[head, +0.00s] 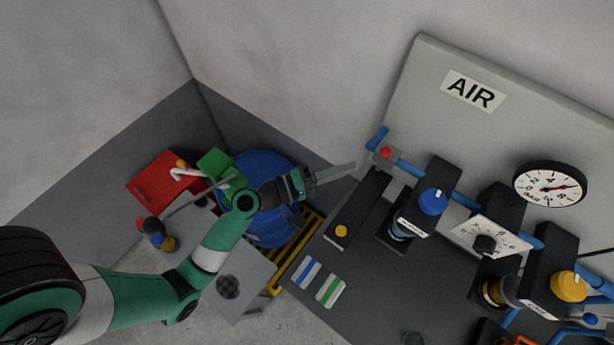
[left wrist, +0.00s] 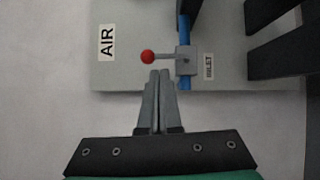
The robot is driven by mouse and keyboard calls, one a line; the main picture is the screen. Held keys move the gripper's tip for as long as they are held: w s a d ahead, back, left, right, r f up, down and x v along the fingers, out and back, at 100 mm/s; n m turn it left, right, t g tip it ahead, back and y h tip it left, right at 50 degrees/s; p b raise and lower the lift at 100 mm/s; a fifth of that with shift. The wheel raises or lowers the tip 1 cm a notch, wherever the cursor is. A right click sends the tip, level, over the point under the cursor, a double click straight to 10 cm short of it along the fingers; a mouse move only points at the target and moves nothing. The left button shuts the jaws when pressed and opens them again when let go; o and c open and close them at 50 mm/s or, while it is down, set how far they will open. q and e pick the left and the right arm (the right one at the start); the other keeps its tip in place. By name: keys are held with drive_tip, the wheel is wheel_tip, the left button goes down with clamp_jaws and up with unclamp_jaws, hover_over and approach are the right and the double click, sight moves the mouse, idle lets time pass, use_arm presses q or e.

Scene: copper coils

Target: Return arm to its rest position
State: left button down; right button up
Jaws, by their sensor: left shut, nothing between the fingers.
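My left arm (head: 150,295), green and white, reaches in from the left in the head view. Its gripper (head: 345,169) points right, toward the red-knobbed valve (head: 386,152) on the air panel. In the left wrist view the gripper (left wrist: 159,75) has its two grey fingers together with nothing between them. The red knob (left wrist: 148,57) lies just beyond the fingertips there; whether they touch it I cannot tell, but a small gap shows in the head view. My right gripper is not in view.
The grey AIR panel (head: 450,65) carries blue pipe, regulators and a round gauge (head: 549,187) at right. A blue drum (head: 262,170), a red box (head: 160,182) and a grey table (head: 240,275) stand below or behind the arm. White wall lies open above.

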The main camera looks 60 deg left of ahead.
use_arm(q)
drive_tip(key=b+v, duration=0.1)
drive_tip(key=v, duration=0.7)
drive_tip(key=shift+w+d+r, duration=0.1)
drive_tip(key=w+d+r+m+h+p, duration=0.3)
drive_tip(key=d+r+m, duration=0.15)
drive_tip(key=r, duration=0.75)
drive_tip(key=w+d+r+m+t+h+p, duration=0.1)
drive_tip(key=w+d+r+m+h+p, duration=0.25)
drive_tip(key=r, duration=0.95)
drive_tip(key=w+d+r+m+h+p, duration=0.1)
drive_tip(key=d+r+m+h+p, duration=0.15)
drive_tip(key=d+r+m, duration=0.65)
wheel_tip(320, 180, up, 18)
drive_tip(key=s+a+m+t+y+p, duration=0.1)
drive_tip(key=s+a+t+p, duration=0.1)
drive_tip(key=a+t, duration=0.1)
drive_tip(key=s+a+r+n+t+y, duration=0.1)
drive_tip(key=a+r+t+y, duration=0.4)
drive_tip(key=y, duration=0.5)
drive_tip(key=shift+s+a+r+t, duration=0.3)
drive_tip(key=shift+s+a+r, duration=0.25)
drive_tip(key=shift+s+a, duration=0.3)
